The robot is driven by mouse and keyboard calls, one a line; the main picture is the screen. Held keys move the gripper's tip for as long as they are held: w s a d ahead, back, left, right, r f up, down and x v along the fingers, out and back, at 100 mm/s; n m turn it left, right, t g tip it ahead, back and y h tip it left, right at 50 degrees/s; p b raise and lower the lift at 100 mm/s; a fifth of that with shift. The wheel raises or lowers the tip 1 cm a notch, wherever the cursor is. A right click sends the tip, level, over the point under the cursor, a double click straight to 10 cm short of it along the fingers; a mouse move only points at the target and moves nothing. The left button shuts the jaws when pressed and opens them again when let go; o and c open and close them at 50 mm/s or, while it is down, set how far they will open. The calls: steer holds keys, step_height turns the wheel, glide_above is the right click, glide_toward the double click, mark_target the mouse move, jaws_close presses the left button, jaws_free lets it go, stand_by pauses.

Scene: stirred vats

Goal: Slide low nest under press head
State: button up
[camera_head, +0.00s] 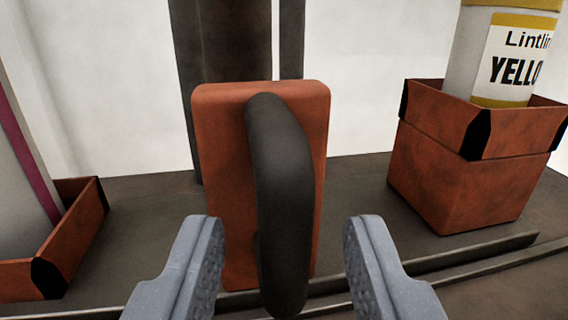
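My gripper (285,262) is open, its two grey fingers apart on either side of a thick black upright handle (280,190). Neither finger visibly touches it. The handle is fixed to the front of an upright orange-red block (222,150). A low orange-red nest (75,238) stands at the left edge, partly cut off, holding a pale container (25,175) with a magenta stripe. I cannot identify a press head.
A dark column (235,40) rises behind the block. The nests stand on a dark deck (350,185) with a raised rail (475,250) along its front. Bare deck shows between the block and each nest. A pale wall (365,70) closes the back.

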steer(key=shift+w+a, duration=0.1)
steer(key=shift+w, duration=1.35)
jaws_close()
